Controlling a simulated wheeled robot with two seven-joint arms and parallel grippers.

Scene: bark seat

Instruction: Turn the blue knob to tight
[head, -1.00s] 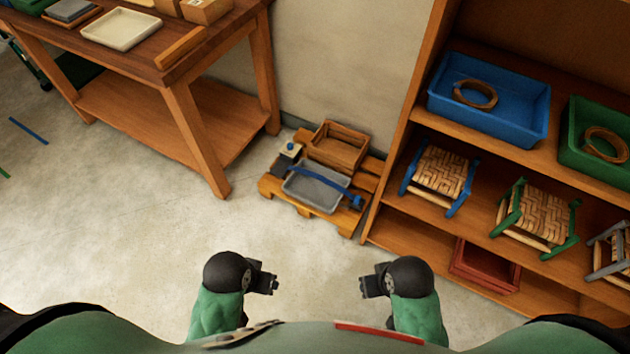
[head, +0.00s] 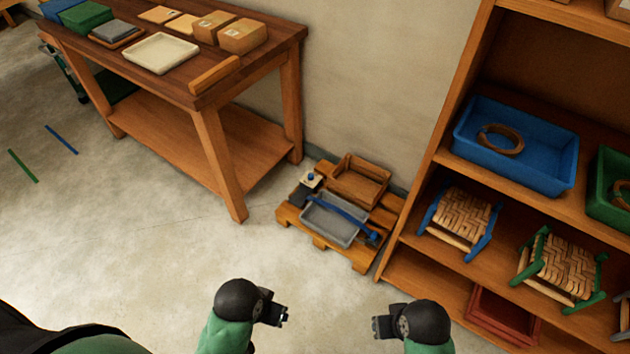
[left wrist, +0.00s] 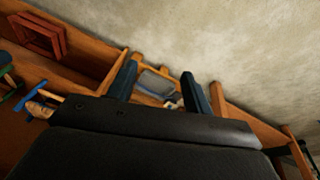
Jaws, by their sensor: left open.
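A small blue knob (head: 311,176) sits on a pale-topped block at the back left of a low wooden pallet (head: 361,258) on the floor. A blue bar (head: 345,212) lies across a grey tray (head: 320,235) on the pallet, with a rounded blue piece (head: 373,237) at its right end. Any tightness marking is too small to read. My left gripper (head: 284,317) is open and empty, well short of the pallet. In the left wrist view its fingers (left wrist: 158,88) are apart, with a grey tray showing beyond. My right gripper (head: 377,326) is also apart from the pallet; its jaw gap is unclear.
A wooden crate (head: 360,181) shares the pallet. A wooden workbench (head: 215,120) stands at the left. A shelf with a blue bin (head: 515,145) and woven stools (head: 460,222) stands close to the pallet's right. The floor in front is clear.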

